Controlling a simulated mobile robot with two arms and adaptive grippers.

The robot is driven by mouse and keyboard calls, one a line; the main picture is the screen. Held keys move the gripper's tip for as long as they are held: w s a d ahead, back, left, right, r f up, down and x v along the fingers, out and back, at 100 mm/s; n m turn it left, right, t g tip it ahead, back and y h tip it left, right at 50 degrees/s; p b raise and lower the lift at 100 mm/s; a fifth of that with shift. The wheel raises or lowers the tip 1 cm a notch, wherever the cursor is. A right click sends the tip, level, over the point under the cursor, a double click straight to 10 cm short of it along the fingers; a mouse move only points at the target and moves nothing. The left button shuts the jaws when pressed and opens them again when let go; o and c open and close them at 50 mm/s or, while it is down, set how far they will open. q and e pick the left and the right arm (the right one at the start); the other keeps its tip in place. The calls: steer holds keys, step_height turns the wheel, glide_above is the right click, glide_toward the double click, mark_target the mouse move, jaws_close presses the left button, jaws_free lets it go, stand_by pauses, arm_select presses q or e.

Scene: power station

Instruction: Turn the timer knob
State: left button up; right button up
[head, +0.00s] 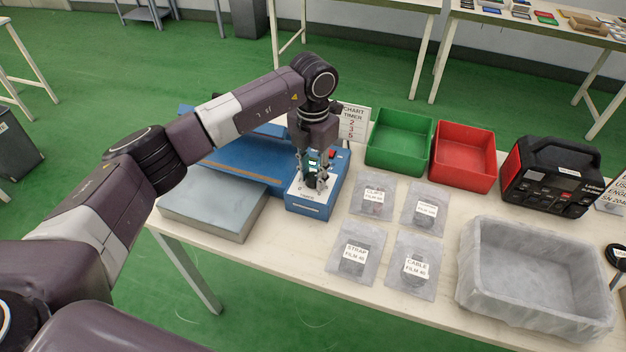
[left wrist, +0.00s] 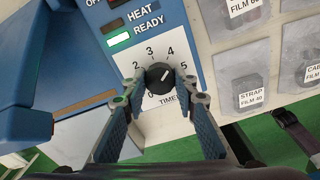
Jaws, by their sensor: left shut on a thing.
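The timer knob (left wrist: 157,74) is a black round knob on the white panel of the blue sealer (head: 322,204), with a dial of numbers around it. Its white mark points to the upper right in the left wrist view, roughly toward the 4 and 5; the exact setting is hard to tell. My left gripper (head: 317,184) points down over the panel and is shut on the knob, one finger on each side, as the left wrist view (left wrist: 161,88) shows. In the head view the fingers hide the knob. My right gripper is not in view.
A chart timer sign (head: 354,122) stands behind the sealer. Labelled film bags (head: 356,248) lie to its right. Green (head: 400,165) and red (head: 463,180) bins, a black power unit (head: 553,176) and a lined grey tub (head: 537,320) stand farther right.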

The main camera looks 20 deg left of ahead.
mark_target(313, 176)
arm_select(q)
steer(key=m+b, duration=0.2)
steer(key=m, duration=0.1)
steer(key=shift+w, duration=0.1)
steer(key=shift+m+b, duration=0.65)
steer(key=shift+m, duration=0.65)
steer(key=shift+r, duration=0.1)
steer(key=o, duration=1.1)
steer(key=shift+o, duration=0.2)
step_height(313, 176, up, 12)
